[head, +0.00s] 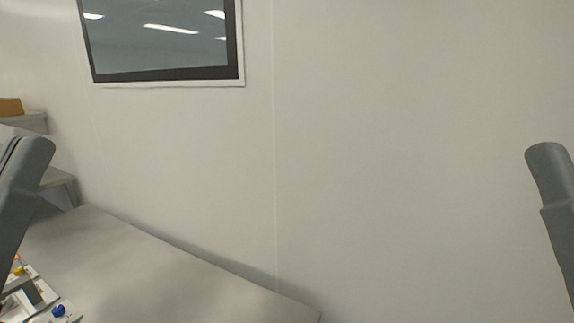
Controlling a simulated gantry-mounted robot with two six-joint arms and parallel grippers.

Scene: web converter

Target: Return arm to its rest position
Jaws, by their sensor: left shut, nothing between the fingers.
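My left arm (22,185) shows as a grey link at the left edge, slanting down out of the picture. Its gripper is at best partly in view in the low left corner, shut with nothing held; its fingertips are hard to make out. My right arm (553,200) shows as a grey link at the right edge. My right gripper is outside the picture.
A grey table (150,270) runs along the pale wall. Small items, one with a blue cap (58,310), lie at its low left corner. A shelf (32,121) with an orange-brown box (10,106) stands at left. A window (160,45) is above.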

